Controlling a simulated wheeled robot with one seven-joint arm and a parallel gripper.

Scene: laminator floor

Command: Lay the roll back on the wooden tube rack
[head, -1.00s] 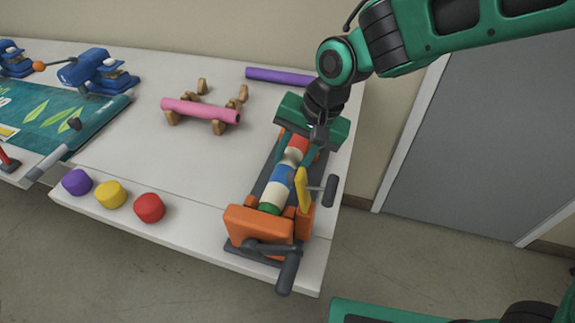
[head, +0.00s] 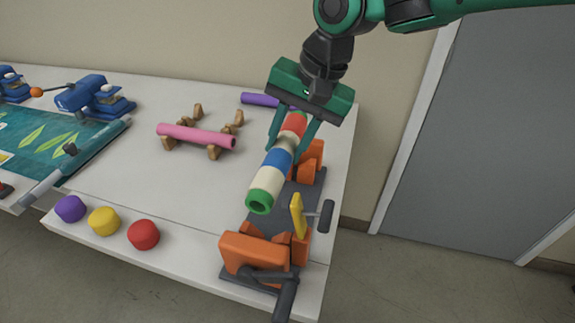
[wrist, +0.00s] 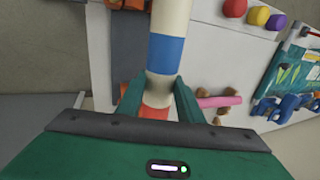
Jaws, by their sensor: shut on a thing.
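The roll (head: 276,160) is a tube with red, cream, blue and green bands. My gripper (head: 290,135) is shut on it near its red end and holds it above the orange and grey clamp stand (head: 268,220). The roll also shows in the wrist view (wrist: 166,50), running up between the fingers (wrist: 158,95). The wooden tube rack (head: 213,151) stands on the table left of my gripper. A pink tube (head: 195,136) lies across its front supports, and its back supports look empty. The rack is partly hidden in the wrist view (wrist: 224,110).
A purple tube (head: 262,100) lies at the back of the table, partly behind my gripper. Purple, yellow and red knobs (head: 143,235) line the front edge. A teal printed sheet (head: 45,145) and blue clamps (head: 88,95) are at left. Bare table (head: 170,185) lies before the rack.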

